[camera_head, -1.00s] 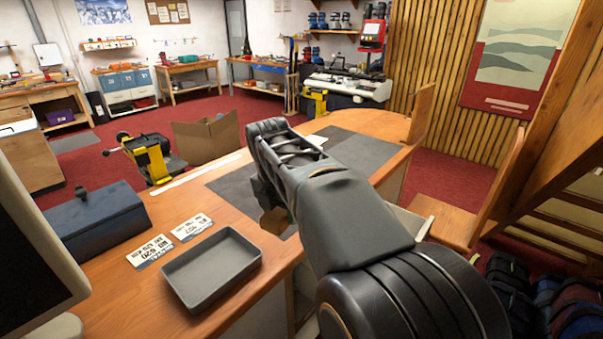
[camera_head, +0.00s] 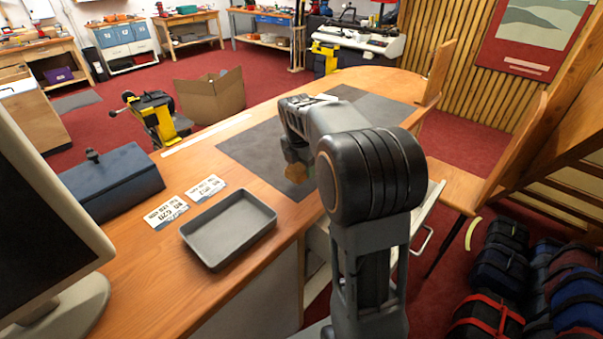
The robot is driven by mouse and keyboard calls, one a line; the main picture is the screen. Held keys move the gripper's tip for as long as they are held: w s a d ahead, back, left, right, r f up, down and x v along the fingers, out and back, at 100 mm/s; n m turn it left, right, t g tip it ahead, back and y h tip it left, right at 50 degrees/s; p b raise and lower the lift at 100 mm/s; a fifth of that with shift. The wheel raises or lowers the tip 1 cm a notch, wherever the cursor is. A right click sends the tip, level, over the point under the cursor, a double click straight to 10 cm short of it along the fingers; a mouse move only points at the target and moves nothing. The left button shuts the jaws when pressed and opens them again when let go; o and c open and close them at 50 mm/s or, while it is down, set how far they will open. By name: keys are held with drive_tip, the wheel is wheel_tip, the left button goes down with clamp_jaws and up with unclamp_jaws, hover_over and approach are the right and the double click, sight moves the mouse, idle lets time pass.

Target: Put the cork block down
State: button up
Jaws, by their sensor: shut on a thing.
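The cork block (camera_head: 297,173) shows as a small brown piece below the end of my arm, near the front edge of the bench (camera_head: 150,268). My gripper (camera_head: 297,160) is shut on it. The arm's dark links hide most of the jaws and part of the block. The block appears over the grey mat (camera_head: 245,150); I cannot tell whether it touches it.
An empty grey tray (camera_head: 228,228) lies left of the block, with two printed cards (camera_head: 166,212) beside it. A blue box (camera_head: 108,188) and a monitor (camera_head: 40,210) stand further left. Bags (camera_head: 490,280) lie on the floor at right. Much of the mat is clear.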

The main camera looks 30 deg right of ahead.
drive_tip(key=shift+w+f, duration=0.35)
drive_tip(key=shift+f, duration=0.1)
drive_tip(key=shift+w+f, duration=0.15)
drive_tip(key=shift+f, duration=0.75)
drive_tip(key=shift+w+f, duration=0.1)
drive_tip(key=shift+f, duration=0.8)
drive_tip(key=shift+f, duration=0.1)
drive_tip(key=o, duration=0.9)
